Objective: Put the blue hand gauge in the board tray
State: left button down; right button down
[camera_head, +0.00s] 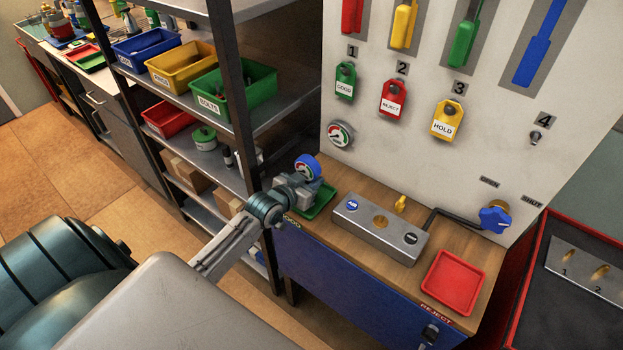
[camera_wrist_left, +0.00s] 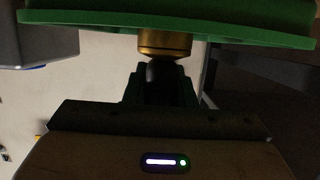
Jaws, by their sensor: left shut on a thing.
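The blue hand gauge (camera_head: 307,168), a round dial with a blue rim, is at the tip of my left gripper (camera_head: 294,184). The gripper is shut on it and holds it up, with its face towards the head camera. In the left wrist view a brass fitting (camera_wrist_left: 165,42) sits at the dark fingertips (camera_wrist_left: 163,72); the dial's face is not visible there. A green tray (camera_head: 322,207) on the bench, by the GOOD label, lies just below and right of the gripper, partly hidden by it. A red tray (camera_head: 453,283) lies by the REJECT label. No tray is marked as the board tray.
A metal block (camera_head: 380,228) stands between the trays on the wooden bench (camera_head: 480,253). Behind rises a pale panel (camera_head: 400,150) with tags, tools, a wall dial (camera_head: 340,134) and a blue valve knob (camera_head: 495,219). Shelves with coloured bins (camera_head: 235,97) stand left.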

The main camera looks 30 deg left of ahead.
pick_arm(q)
jog(key=shift+f, duration=0.1)
jog(key=c, duration=1.2)
grip_release()
jog(key=shift+r, duration=0.25)
jog(key=d+v, duration=0.1)
jog(key=v, duration=1.1)
jog(key=shift+a, duration=0.5)
jog(key=shift+f, duration=0.1)
